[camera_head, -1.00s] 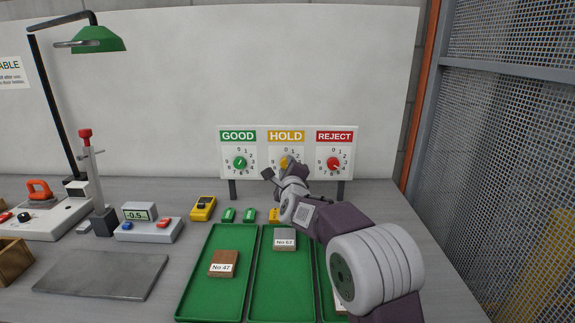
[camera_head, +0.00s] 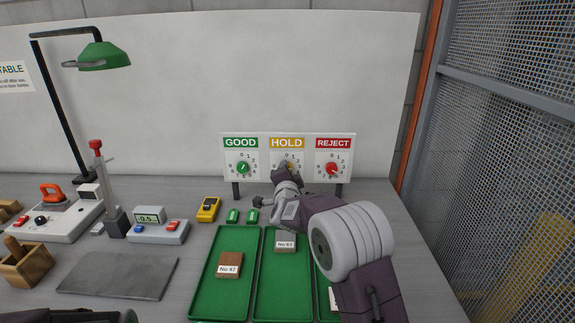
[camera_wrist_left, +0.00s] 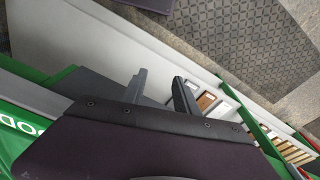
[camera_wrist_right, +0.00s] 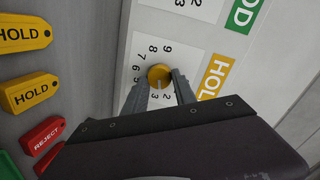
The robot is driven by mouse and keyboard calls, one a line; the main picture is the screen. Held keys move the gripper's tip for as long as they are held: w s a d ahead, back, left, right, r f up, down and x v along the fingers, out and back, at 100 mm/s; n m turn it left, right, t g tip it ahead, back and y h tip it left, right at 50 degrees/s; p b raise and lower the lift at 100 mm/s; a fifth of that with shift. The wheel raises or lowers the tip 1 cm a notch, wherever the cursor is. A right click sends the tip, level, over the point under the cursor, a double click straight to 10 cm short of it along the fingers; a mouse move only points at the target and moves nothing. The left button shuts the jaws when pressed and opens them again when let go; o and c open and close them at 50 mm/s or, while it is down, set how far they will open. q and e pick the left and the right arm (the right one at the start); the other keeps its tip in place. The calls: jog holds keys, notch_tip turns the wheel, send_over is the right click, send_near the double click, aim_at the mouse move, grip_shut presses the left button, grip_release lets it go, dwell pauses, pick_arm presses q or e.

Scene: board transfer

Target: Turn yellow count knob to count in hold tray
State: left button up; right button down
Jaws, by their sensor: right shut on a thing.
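The yellow knob (camera_wrist_right: 159,75) sits on the white HOLD dial panel, between the GOOD and REJECT dials. My right gripper (camera_wrist_right: 162,84) is shut on the knob, with a finger on each side. In the head view my right gripper (camera_head: 284,172) covers most of the HOLD dial, and the knob's exact reading cannot be told. The hold tray (camera_head: 283,285) is the middle green tray; one grey block labelled No 63 (camera_head: 286,241) shows at its far end, and my arm hides part of its right side. My left gripper (camera_wrist_left: 160,88) is open and empty.
The left green tray (camera_head: 205,290) holds a brown block labelled No 47 (camera_head: 229,264). The right tray is mostly behind my right arm. HOLD and REJECT tags (camera_wrist_right: 29,92) lie below the panel. A scale (camera_head: 158,231) and a grey mat (camera_head: 118,278) are at left.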

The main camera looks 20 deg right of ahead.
jog(key=shift+a+n+h+p, duration=0.1)
jog(key=shift+n+h+p, duration=0.2)
jog(key=shift+n+p, duration=1.35)
jog(key=shift+a+n+h+p, duration=0.1)
jog(key=shift+n+h+p, duration=0.2)
jog(key=shift+n+p, duration=1.3)
jog(key=shift+f+n, duration=0.1)
jog(key=shift+n, duration=0.45)
jog(key=shift+b, duration=0.3)
jog(key=c, duration=1)
grip_release()
